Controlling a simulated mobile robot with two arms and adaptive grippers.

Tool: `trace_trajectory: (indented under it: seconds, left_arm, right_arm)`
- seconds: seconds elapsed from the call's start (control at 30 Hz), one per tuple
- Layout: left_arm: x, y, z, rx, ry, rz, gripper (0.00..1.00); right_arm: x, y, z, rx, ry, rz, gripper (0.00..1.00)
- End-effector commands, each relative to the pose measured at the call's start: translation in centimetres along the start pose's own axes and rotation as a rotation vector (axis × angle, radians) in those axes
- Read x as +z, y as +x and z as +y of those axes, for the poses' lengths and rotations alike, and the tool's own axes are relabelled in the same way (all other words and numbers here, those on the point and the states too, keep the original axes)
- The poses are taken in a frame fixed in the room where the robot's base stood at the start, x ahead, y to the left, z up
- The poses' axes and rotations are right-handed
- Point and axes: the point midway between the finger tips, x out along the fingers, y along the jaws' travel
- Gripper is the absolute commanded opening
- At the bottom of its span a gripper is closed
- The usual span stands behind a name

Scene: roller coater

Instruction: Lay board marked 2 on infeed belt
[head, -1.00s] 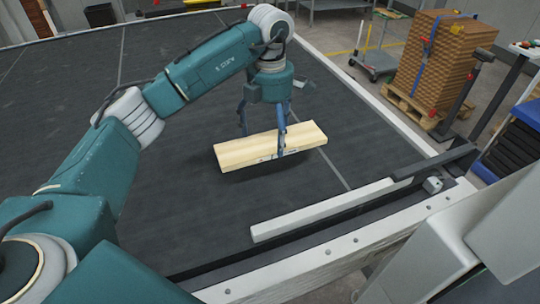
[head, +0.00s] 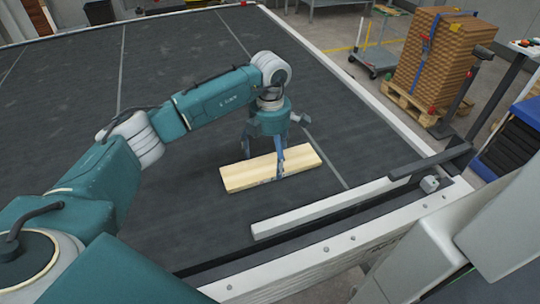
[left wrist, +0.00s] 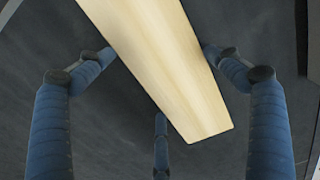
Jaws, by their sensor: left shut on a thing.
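A pale wooden board (head: 300,162) lies flat on, or just above, the dark infeed belt (head: 190,215), slightly askew to the belt's seam line. No number can be read on it. My left gripper (head: 264,166) points down over the board and is shut on it, with a blue finger against its near edge. In the left wrist view the board (left wrist: 175,70) runs between the blue fingers of the left gripper (left wrist: 158,85), its lower end clear of them. My right gripper is out of sight.
A light grey guide bar (head: 325,208) runs along the belt's near right edge, close to the board. A stack of brown boards (head: 440,60) on a pallet and a trolley (head: 375,55) stand beyond the belt. The belt behind the board is clear.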

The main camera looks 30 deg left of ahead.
Motion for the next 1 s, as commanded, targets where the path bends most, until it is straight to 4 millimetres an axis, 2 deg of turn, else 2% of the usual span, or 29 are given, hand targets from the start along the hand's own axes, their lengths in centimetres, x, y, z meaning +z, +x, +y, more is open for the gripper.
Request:
trace_trajectory:
  seconds: [0.07, 0.47, 0.57, 0.9, 1.0]
  left_arm:
    - [0.0, 0.1, 0.0, 0.0, 0.0, 0.0, 1.0]
    - [0.0, -0.5, 0.1, 0.002, -0.001, -0.002, 1.0]
    - [0.1, -1.9, 0.1, 0.003, -0.001, -0.003, 1.0]
    - [0.1, -9.1, 0.1, 0.003, -0.001, -0.004, 1.0]
    - [0.1, -10.6, 0.1, 0.002, -0.002, -0.002, 1.0]
  right_arm:
    - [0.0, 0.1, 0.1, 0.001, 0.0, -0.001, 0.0]
    - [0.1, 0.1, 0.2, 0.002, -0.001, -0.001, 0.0]
    - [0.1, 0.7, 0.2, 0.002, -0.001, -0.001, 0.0]
    - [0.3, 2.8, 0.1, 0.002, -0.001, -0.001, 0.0]
    - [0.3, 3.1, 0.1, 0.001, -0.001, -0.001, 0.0]
